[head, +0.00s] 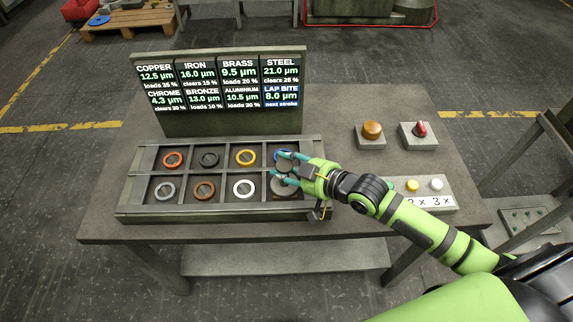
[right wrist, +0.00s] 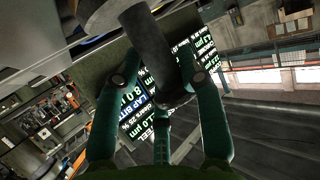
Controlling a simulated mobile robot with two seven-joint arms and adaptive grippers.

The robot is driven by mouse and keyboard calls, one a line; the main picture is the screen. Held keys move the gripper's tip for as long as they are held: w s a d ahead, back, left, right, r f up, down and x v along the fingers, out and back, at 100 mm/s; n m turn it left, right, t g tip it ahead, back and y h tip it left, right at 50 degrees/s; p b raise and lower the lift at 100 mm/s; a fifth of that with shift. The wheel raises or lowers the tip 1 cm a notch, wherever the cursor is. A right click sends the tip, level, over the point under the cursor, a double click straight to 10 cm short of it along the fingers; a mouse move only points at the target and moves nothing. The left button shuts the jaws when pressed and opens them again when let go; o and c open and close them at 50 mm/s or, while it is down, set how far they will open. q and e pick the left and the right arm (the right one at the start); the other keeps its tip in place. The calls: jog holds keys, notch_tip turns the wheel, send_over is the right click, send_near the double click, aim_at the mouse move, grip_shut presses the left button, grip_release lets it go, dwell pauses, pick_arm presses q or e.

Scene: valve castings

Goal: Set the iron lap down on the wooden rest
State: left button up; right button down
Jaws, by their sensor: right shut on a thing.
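My right gripper (head: 284,167) reaches in from the right over the right end of the compartment tray. Its teal fingers are shut on the dark grey iron lap (head: 284,187). In the right wrist view the lap's thick dark handle (right wrist: 150,45) is between the fingers, with its grey disc (right wrist: 100,15) at the top. A brownish edge (head: 285,198) shows just below the disc in the lower right compartment. It may be the wooden rest, mostly hidden; I cannot tell whether the lap touches it. My left gripper is out of view.
The tray (head: 215,216) holds several coloured rings in compartments. A blue ring is partly hidden behind my fingers. A display board (head: 220,95) stands behind. To the right are an amber knob (head: 372,129), a red knob (head: 421,128) and a button panel (head: 430,201).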

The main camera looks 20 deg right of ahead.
jog(key=shift+w, duration=0.1)
dwell(0.4)
jog(key=c, duration=0.7)
grip_release()
jog(key=shift+s+f, duration=0.2)
jog(key=shift+f, duration=0.1)
jog(key=v, duration=1.2)
jog(key=shift+r, duration=0.2)
jog(key=shift+f, duration=0.1)
